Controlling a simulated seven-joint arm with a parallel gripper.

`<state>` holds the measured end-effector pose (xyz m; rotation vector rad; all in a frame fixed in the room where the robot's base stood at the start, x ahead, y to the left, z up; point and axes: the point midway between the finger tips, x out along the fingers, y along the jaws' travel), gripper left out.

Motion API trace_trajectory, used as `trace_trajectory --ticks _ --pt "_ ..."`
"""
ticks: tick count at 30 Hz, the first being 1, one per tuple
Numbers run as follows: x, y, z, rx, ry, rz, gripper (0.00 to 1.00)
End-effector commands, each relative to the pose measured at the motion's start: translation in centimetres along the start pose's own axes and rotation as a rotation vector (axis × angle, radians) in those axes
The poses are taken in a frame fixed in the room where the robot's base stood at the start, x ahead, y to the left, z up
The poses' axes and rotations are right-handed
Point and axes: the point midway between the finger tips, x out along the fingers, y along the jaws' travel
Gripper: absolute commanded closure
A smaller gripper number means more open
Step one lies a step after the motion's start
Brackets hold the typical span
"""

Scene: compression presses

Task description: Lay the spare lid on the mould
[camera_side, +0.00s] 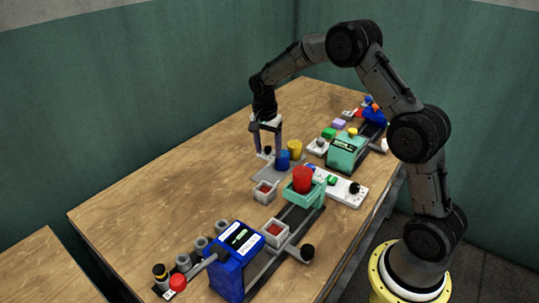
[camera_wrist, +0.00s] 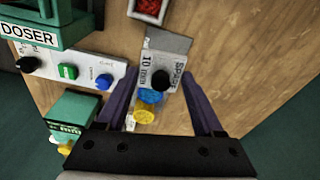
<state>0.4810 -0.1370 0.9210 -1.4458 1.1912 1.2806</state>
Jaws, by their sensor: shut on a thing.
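The spare lid, a pale plate with a black knob (camera_wrist: 161,80), is between the fingers of my gripper (camera_wrist: 160,82). In the side view my gripper (camera_side: 267,153) points straight down at the grey pad (camera_side: 262,172) marked for the spare lid, with the black knob (camera_side: 267,149) between its fingers. I cannot tell whether the lid is clear of the pad. One pale square mould with red filling (camera_side: 265,192) stands on the table just in front of the pad; its edge shows at the top of the wrist view (camera_wrist: 147,10). A similar mould (camera_side: 275,233) sits beside the blue press.
Blue (camera_side: 283,160) and yellow (camera_side: 295,149) cylinders stand close to my gripper. A green doser with a red hopper (camera_side: 303,180), a white button panel (camera_side: 345,188) and a blue press (camera_side: 237,258) stand nearby. A green machine (camera_side: 346,150) is behind. The table's left side is clear.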

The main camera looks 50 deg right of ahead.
Motion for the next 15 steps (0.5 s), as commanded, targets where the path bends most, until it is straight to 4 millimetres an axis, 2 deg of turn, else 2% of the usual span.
trace_trajectory --ticks 5,9,15 --pt "-2.1 1.3 5.7 0.006 -0.003 0.002 0.89" --pt "-3.8 3.8 11.2 0.025 -0.003 0.003 0.89" --pt "-5.3 8.3 17.4 0.052 -0.002 0.007 0.89"
